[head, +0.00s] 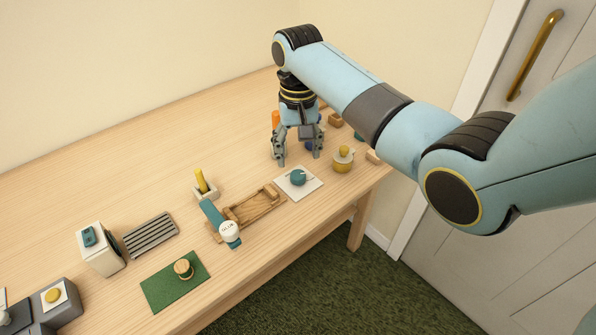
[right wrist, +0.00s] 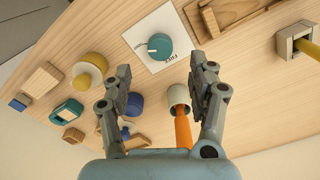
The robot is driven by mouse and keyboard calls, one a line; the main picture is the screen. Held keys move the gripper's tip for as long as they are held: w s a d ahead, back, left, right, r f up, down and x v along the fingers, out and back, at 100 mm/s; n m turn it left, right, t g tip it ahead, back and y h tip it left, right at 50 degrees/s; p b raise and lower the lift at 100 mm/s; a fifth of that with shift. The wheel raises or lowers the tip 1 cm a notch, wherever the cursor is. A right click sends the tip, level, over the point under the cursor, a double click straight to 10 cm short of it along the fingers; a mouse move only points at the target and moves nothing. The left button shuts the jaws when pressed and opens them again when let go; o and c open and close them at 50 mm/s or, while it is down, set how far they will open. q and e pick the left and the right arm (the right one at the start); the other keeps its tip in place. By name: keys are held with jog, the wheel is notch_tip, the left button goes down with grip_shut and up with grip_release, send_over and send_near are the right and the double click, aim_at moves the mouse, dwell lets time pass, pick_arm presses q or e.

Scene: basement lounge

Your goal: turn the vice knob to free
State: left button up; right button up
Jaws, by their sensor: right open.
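A teal round knob (head: 299,177) sits on a square white plate (head: 312,188) near the front edge of the wooden table. In the right wrist view the knob (right wrist: 160,45) shows from above, with small dark lettering on the plate beside it that seems to read FREE. My right gripper (head: 298,158) points down behind the plate, with its two fingers spread and nothing between them. In the right wrist view the fingers (right wrist: 163,80) lie short of the knob, apart from it. My left gripper is not in view.
A yellow-topped knob (head: 343,155) stands right of the plate and a wooden tray (head: 255,207) left of it. An orange-handled thing (right wrist: 182,125) and a blue knob (right wrist: 132,103) are close to my right fingers. The table's back middle (head: 150,150) is clear.

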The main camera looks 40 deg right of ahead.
aim_at(298, 174)
notch_tip(298, 174, down, 6)
jog(key=shift+f+b, duration=0.2)
jog(key=shift+b, duration=0.3)
jog(key=c, duration=1.2)
jog(key=shift+o, duration=0.2)
